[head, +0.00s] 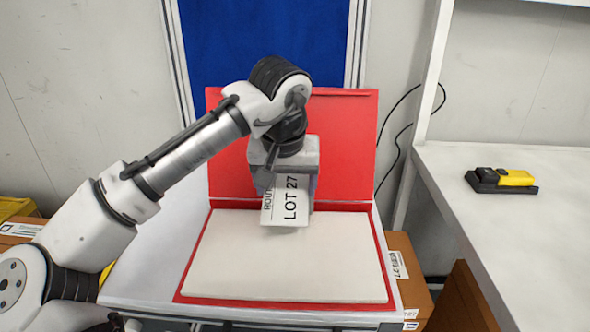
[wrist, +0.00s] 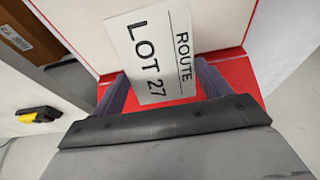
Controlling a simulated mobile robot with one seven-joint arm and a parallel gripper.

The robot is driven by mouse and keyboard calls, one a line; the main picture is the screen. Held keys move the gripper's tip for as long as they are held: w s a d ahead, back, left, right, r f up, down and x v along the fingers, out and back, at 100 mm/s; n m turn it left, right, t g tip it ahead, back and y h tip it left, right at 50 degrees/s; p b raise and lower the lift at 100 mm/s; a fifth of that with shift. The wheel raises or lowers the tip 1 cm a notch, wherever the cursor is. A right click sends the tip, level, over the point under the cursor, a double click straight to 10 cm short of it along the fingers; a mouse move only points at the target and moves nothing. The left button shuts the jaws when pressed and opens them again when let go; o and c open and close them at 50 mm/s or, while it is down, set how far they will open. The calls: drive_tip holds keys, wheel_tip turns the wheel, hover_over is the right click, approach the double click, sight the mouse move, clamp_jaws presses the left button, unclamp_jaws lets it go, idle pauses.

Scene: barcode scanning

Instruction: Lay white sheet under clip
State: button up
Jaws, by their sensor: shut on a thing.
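A white sheet (head: 286,203) printed "ROUTE" and "LOT 27" hangs from my gripper (head: 287,182) in the head view. In the wrist view the sheet (wrist: 150,50) sits between the two fingers of my gripper (wrist: 160,82), which is shut on it. The sheet is over the far edge of a cream pad (head: 285,262), in front of the upright red panel (head: 345,150). I cannot tell whether it touches the pad. The pad lies on a red base (head: 185,292). No clip can be made out for sure; my wrist hides part of the red panel.
A yellow and black device (head: 502,180) lies on the white counter (head: 500,240) at right, otherwise clear in view. A cardboard box (head: 408,270) stands beside the red base's right side. A black cable (head: 400,135) hangs behind. A blue panel (head: 265,40) stands at the back.

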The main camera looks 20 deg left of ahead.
drive_tip(key=shift+w, duration=0.1)
drive_tip(key=shift+s+f+b, duration=0.2)
drive_tip(key=shift+f+b, duration=0.3)
wheel_tip(320, 180, down, 5)
drive_tip(key=b, duration=0.4)
drive_tip(key=shift+f, duration=0.2)
drive_tip(key=shift+s+b+x, duration=0.15)
drive_tip(key=shift+b+x, duration=0.3)
drive_tip(key=shift+x, duration=0.25)
drive_tip(key=shift+s+b+x, duration=0.15)
drive_tip(key=shift+b+x, duration=0.3)
drive_tip(key=shift+x, duration=0.25)
drive_tip(key=shift+d, duration=0.1)
drive_tip(key=o, duration=1)
drive_tip(key=v, duration=1.3)
drive_tip(key=shift+s+r, duration=0.2)
drive_tip(key=shift+r, duration=0.1)
